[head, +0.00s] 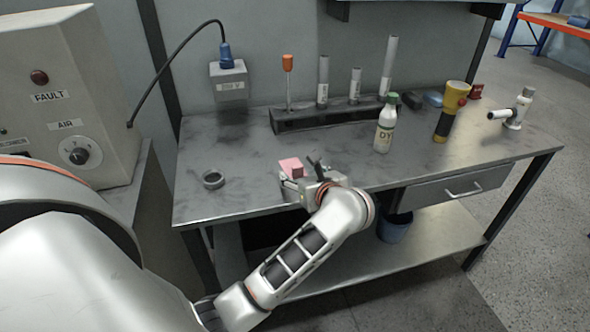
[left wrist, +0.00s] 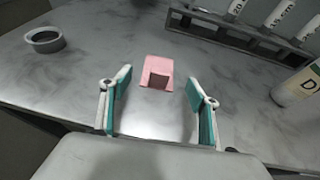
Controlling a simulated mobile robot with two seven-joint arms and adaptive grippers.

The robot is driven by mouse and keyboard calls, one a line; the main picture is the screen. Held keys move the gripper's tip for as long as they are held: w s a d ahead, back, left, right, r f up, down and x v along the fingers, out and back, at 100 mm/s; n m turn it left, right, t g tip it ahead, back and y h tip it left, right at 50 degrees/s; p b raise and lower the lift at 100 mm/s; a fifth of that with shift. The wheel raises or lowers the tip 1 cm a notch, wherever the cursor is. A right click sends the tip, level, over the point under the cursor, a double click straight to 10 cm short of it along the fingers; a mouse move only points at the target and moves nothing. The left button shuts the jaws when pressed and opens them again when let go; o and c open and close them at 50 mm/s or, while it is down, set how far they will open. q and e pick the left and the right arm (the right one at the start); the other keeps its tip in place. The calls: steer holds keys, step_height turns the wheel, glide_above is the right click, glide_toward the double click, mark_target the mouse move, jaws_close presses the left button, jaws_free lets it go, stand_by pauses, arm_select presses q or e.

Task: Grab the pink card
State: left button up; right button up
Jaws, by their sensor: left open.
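The pink card (head: 292,166) is a small folded pink piece on the metal workbench (head: 240,150), near its front edge. In the left wrist view the pink card (left wrist: 157,72) stands ahead of the fingers, roughly centred between them, with a dark opening facing me. My left gripper (head: 304,172) reaches in over the front edge of the bench, close to the card. In the left wrist view my left gripper (left wrist: 159,90) is open, its two teal-padded fingers apart and not touching the card. My right gripper is not in view.
A grey ring (head: 213,179) lies left of the card. Behind is a dark rack (head: 325,115) with tubes and an orange-handled tool (head: 288,80). To the right stand a white bottle (head: 385,125), a yellow flashlight (head: 449,110) and a white fitting (head: 518,108).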

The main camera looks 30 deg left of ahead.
mark_target(299, 170)
arm_select(q)
steer(key=x, duration=0.3)
steer(key=shift+a+f, duration=0.15)
steer(key=shift+a, duration=0.05)
steer(key=c, duration=1)
